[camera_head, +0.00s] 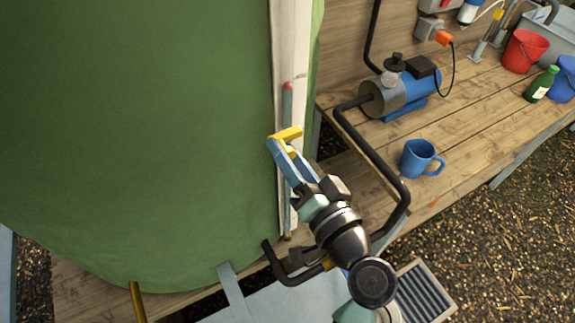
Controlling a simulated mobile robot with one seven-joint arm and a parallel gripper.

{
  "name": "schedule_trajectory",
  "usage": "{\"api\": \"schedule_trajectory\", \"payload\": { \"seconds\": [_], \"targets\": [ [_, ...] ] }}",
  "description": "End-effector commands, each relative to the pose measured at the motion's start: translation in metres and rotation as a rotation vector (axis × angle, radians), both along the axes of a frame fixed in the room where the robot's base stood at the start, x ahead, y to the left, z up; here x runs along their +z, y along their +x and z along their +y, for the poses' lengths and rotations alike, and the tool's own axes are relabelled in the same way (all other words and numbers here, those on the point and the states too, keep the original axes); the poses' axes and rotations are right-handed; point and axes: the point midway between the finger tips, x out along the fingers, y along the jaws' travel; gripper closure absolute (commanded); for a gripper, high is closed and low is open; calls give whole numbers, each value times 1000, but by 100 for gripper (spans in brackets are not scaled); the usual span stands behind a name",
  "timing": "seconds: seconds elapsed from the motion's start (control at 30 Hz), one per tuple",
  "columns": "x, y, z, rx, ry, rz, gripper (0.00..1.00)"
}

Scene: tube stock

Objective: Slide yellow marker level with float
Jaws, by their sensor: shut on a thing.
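The yellow marker (287,132) sits at the sight tube (287,108) on the side of the big green tank. The red float (288,86) shows in the tube, above the marker in the picture, with a clear gap between them. My gripper (281,146) is shut on the yellow marker, its light blue fingers reaching up from the lower right. The fingers and wrist hide part of the marker and much of the lower tube.
The green tank (140,130) fills the left. A white board (280,40) runs behind the tube. A black pipe (372,150) bends close to the right of my arm. A blue pump (410,92), a blue mug (420,158) and a red bucket (524,51) stand on the wooden bench.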

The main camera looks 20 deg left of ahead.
Motion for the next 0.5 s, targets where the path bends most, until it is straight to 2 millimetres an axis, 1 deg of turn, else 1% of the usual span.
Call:
{"api": "schedule_trajectory", "payload": {
  "seconds": [0.03, 0.1, 0.2, 0.33, 0.5],
  "targets": [
    [24, 1, -1, -4, -4, -9, 100],
    [41, 1, -1, -3, -4, -10, 100],
    [59, 1, -1, -4, -4, -9, 100],
    [75, 1, -1, -4, -3, -8, 100],
    [85, 1, -1, -4, -3, -6, 100]
  ]
}}
